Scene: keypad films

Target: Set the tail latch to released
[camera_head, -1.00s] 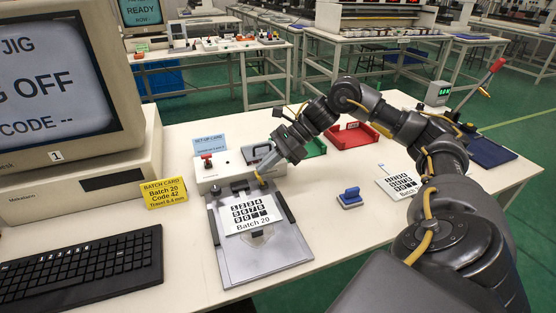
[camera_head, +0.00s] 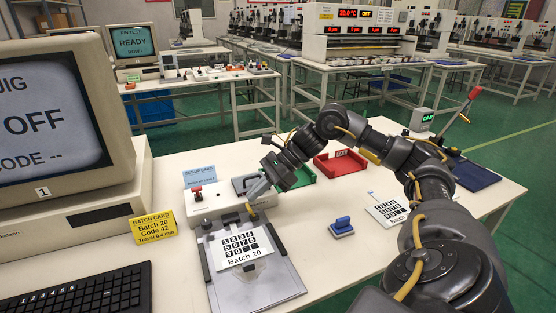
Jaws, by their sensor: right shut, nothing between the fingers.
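The jig is a grey metal plate (camera_head: 270,287) with a white control block (camera_head: 213,206) along its back edge. A keypad film (camera_head: 244,247) marked Batch 20 lies on the plate. The block carries a red-knobbed lever (camera_head: 197,194) at left and a grey part (camera_head: 240,184) near its middle. I cannot tell which part is the tail latch, or whether the fingertips touch anything. My left gripper is out of view.
A monitor (camera_head: 52,115), a keyboard (camera_head: 80,295) and a yellow batch card (camera_head: 153,226) stand left. Bare table lies around the blue block.

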